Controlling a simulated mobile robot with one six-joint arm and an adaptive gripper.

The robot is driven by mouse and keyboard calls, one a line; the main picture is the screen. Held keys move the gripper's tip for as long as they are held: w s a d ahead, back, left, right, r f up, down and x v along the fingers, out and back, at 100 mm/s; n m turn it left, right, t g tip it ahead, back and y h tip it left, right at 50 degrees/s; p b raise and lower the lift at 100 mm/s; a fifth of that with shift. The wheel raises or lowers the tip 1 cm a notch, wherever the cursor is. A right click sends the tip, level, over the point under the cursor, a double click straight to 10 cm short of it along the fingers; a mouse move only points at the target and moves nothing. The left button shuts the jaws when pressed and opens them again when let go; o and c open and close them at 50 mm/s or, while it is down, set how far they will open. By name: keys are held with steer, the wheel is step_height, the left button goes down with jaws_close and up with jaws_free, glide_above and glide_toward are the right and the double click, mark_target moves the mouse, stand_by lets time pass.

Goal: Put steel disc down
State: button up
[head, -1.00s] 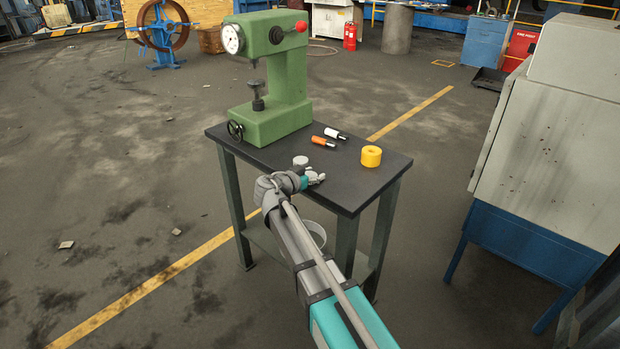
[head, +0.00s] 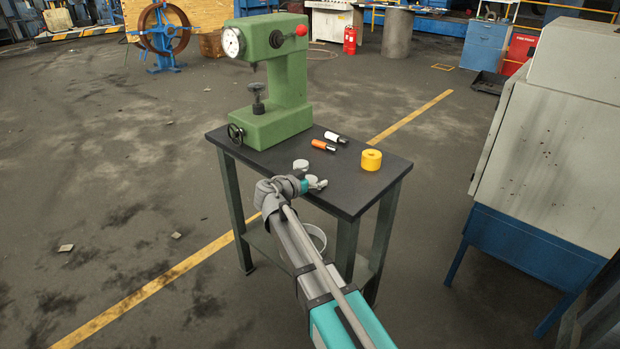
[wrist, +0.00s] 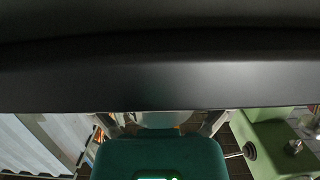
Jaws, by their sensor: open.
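The steel disc (head: 301,164) is a small pale grey round piece at the near left part of the dark tabletop (head: 345,193). My gripper (head: 316,183) is low at the table's near edge, just right of and nearer than the disc in the head view. My gripper is open; its two fingers show apart in the wrist view (wrist: 162,123). A pale surface lies between them, partly hidden by the teal gripper body. I cannot tell from the head view whether a finger touches the disc.
A green press (head: 277,85) stands at the table's back left. An orange-black piece (head: 322,145), a white-black piece (head: 335,137) and a yellow ring-like cylinder (head: 371,159) lie to the right. A grey cabinet (head: 555,150) stands farther right.

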steer(key=shift+r, duration=0.1)
steer(key=p+v, duration=0.2)
steer(key=v, duration=1)
steer(key=shift+p, duration=0.35)
